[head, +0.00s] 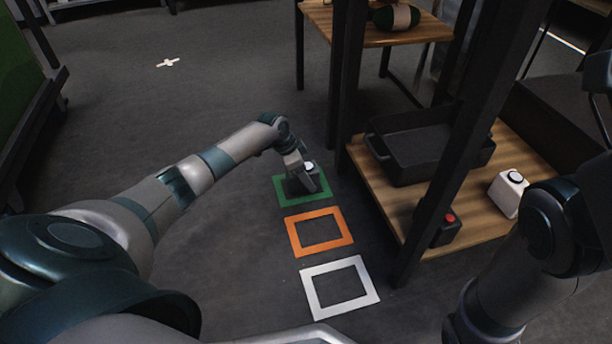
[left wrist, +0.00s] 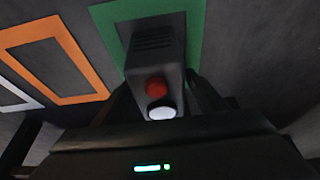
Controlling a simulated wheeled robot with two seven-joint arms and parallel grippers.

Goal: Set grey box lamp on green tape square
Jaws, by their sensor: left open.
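The grey box lamp (left wrist: 157,62) stands inside the green tape square (left wrist: 196,12) on the floor. In the left wrist view it shows a slotted face, a red button and a white round lamp. In the head view the green tape square (head: 281,193) is the farthest of the taped squares, and the box is mostly hidden by my gripper. My left gripper (head: 306,182) is low over the square. Its open fingers are on either side of the box in the left wrist view (left wrist: 158,98); contact cannot be told. My right gripper is out of view.
An orange tape square (head: 342,222) and a white tape square (head: 373,290) lie nearer. To the right, a wooden shelf (head: 390,205) with dark posts holds a black tray (head: 412,165), a white box (head: 508,192) and a dark red-button box (head: 443,232).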

